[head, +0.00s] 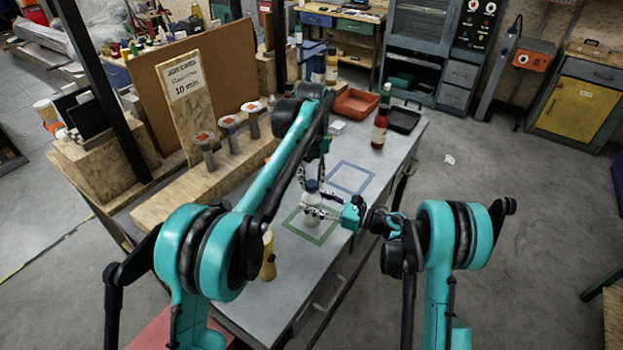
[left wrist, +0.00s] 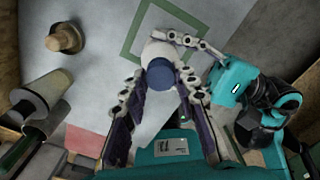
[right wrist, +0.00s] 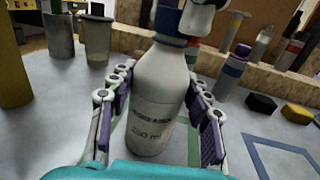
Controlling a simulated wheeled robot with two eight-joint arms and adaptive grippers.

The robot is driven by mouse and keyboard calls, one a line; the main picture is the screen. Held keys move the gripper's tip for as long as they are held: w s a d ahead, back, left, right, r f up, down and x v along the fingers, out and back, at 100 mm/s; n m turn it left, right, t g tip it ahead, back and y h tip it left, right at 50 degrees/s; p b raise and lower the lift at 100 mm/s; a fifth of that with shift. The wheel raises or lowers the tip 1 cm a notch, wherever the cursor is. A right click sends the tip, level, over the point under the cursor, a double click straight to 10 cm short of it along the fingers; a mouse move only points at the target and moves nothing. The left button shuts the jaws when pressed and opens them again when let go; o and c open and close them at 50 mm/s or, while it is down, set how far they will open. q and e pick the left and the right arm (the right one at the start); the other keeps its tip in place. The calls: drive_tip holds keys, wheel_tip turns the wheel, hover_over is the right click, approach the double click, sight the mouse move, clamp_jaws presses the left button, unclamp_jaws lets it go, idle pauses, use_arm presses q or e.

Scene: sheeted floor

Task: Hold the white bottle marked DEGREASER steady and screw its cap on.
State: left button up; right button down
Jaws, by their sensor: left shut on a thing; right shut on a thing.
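The white bottle (right wrist: 155,95) with its DEGREASER label stands upright inside the green outline on the bench; it also shows in the head view (head: 311,213). A blue cap (left wrist: 161,75) sits upright at the bottle's mouth; how far down it is threaded I cannot tell. My left gripper (head: 314,182) comes from above and is shut on the cap, its fingers either side of it in the left wrist view (left wrist: 160,86). My right gripper (right wrist: 155,112) is shut around the bottle's body from the side; in the head view (head: 326,211) it reaches in from the right.
A yellow bottle (head: 268,255) stands near the bench's front left. The blue outline (head: 351,178) is empty. A red bottle (head: 380,118), an orange bin (head: 355,103) and a black tray (head: 403,120) stand farther back. A wooden rack (head: 215,178) with several containers runs along the left side.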

use_arm(q)
drive_tip(key=o, duration=0.7)
drive_tip(key=shift+r, duration=2.25)
drive_tip(key=shift+c, duration=0.5)
